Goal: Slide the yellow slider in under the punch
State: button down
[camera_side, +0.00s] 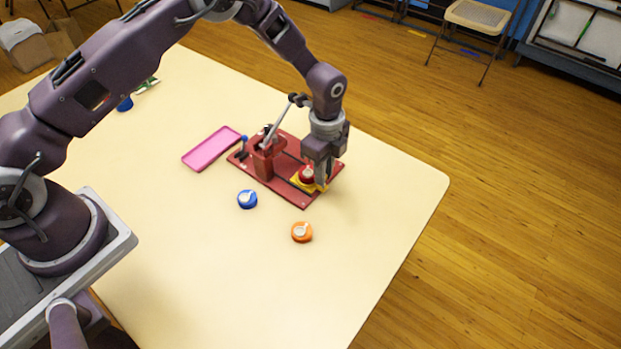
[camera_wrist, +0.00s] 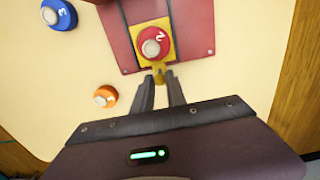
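The yellow slider (camera_side: 307,184) lies on the dark red base plate (camera_side: 331,173), carrying a red round piece (camera_side: 306,174). In the wrist view, the slider (camera_wrist: 139,60) has its small handle pointing toward my gripper, and the red piece (camera_wrist: 153,42) bears a white top. My gripper (camera_wrist: 161,78) has its fingertips on either side of that handle and looks shut on it. In the side view, my gripper (camera_side: 321,183) points down at the slider's outer end. The punch (camera_side: 267,157) is a red block with a raised grey lever (camera_side: 277,124), left of the slider and apart from it.
A blue round piece (camera_side: 247,199) and an orange one (camera_side: 302,232) lie on the cream table (camera_side: 210,275) in front of the base plate. A pink tray (camera_side: 211,148) lies left of the punch. The table right of the base plate is clear.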

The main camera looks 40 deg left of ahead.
send_over(293, 171)
dwell(0.9)
jog(key=c, duration=1.4)
grip_release()
jog(key=shift+c, duration=0.2)
notch_tip(293, 171, up, 8)
jog(key=shift+f, duration=0.25)
